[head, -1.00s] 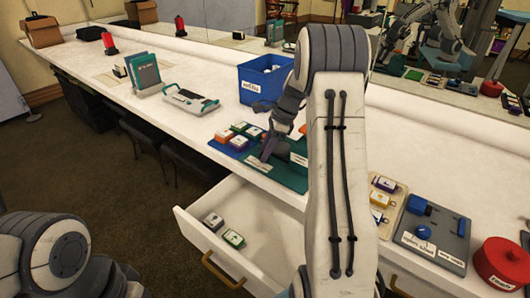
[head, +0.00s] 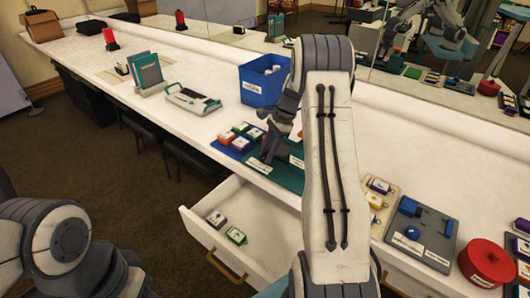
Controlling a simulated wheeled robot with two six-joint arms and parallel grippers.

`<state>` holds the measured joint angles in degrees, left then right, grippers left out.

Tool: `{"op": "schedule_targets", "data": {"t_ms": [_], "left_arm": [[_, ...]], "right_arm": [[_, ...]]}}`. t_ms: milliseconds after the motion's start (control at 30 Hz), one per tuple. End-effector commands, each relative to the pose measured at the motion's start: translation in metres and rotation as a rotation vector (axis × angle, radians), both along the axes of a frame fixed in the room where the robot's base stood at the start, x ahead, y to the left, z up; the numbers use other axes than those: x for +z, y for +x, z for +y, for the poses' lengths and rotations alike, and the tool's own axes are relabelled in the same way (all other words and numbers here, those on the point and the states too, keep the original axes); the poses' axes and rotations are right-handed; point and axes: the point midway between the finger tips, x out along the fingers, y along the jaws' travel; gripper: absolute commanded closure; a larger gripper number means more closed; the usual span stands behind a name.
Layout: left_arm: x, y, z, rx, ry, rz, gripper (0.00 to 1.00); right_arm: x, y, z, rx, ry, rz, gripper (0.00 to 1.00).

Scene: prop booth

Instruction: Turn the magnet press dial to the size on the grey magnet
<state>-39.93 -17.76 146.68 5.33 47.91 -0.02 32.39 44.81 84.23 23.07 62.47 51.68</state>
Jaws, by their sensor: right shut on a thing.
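The grey board with a blue round dial (head: 412,233) and a blue block (head: 409,207) on the counter at the right looks like the magnet press (head: 436,230). Its labels are too small to read. A grey piece (head: 216,218) with a pale face, possibly the grey magnet, lies in the open drawer beside a green one (head: 236,236). My right gripper (head: 269,153) is over the green mat, left of the press and apart from it. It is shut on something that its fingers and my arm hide. My left arm shows at lower left; its gripper is out of view.
A blue bin (head: 263,84) stands behind. The drawer (head: 248,258) sticks out below the counter. A tan tray (head: 386,191) and a round red tin (head: 487,263) flank the press.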

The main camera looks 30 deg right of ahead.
Motion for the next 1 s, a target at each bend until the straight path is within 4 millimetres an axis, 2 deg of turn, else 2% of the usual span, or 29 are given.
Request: {"op": "schedule_targets", "data": {"t_ms": [33, 933, 967, 1000], "left_arm": [[-0.0003, 0.0000, 0.0000, 0.000, 0.000, 0.000, 0.50], [-0.0003, 0.0000, 0.0000, 0.000, 0.000, 0.000, 0.50], [-0.0003, 0.0000, 0.0000, 0.000, 0.000, 0.000, 0.50], [-0.0003, 0.0000, 0.0000, 0.000, 0.000, 0.000, 0.50]], "right_arm": [[-0.0040, -0.0069, 0.0023, 0.009, 0.009, 0.023, 1.00], [-0.0045, -0.0066, 0.0034, 0.009, 0.009, 0.024, 1.00], [-0.0045, -0.0066, 0.0034, 0.009, 0.009, 0.024, 0.55], [-0.0044, -0.0064, 0.0034, 0.009, 0.010, 0.023, 0.40]]}}
